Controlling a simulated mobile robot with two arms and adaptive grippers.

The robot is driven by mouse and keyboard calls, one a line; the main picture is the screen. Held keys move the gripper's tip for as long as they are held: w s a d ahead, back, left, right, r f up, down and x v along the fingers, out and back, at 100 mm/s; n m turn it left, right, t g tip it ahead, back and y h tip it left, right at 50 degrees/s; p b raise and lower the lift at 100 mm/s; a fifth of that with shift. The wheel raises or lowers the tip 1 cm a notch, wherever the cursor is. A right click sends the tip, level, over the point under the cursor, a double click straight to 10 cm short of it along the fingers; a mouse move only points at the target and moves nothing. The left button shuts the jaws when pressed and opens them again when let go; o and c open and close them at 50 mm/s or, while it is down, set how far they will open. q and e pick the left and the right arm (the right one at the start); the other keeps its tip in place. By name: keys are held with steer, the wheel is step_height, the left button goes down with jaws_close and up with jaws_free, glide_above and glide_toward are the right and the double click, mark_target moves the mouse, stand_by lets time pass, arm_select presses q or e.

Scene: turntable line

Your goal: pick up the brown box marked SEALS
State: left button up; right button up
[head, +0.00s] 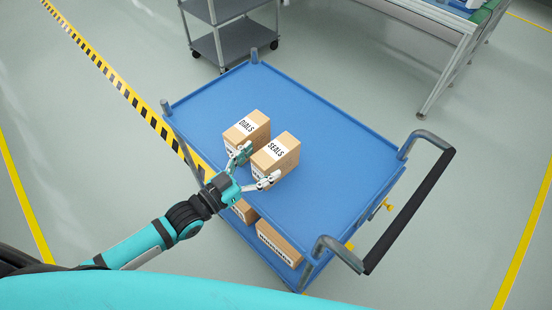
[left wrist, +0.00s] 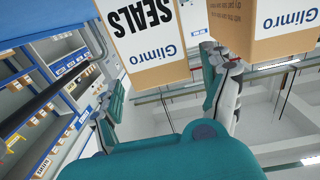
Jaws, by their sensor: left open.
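The brown box marked SEALS (head: 279,152) stands upright on the blue top deck of the cart (head: 335,160). My left gripper (head: 257,166) is open at the near-left side of this box, one finger towards the gap beside the DIALS box and the other at the near side. In the left wrist view the SEALS box (left wrist: 146,45) fills the top middle, ahead of and partly between the open fingers. I cannot tell whether either finger touches it. My right gripper is not in view.
A brown box marked DIALS (head: 246,130) stands close beside the SEALS box, to its left. More brown boxes (head: 278,243) lie on the cart's lower deck. The black handle (head: 410,210) is at the right. The deck's far and right parts are clear.

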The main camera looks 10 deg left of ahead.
mark_target(273, 152)
arm_select(q)
steer(key=p+x, duration=0.1)
steer(key=x, duration=0.3)
steer(key=shift+w+a, duration=0.1)
steer(key=shift+a, duration=0.1)
steer(key=shift+w+d+f, duration=0.1)
steer(key=shift+w+d, duration=0.25)
steer(key=shift+w, duration=0.05)
steer(key=c, duration=1.5)
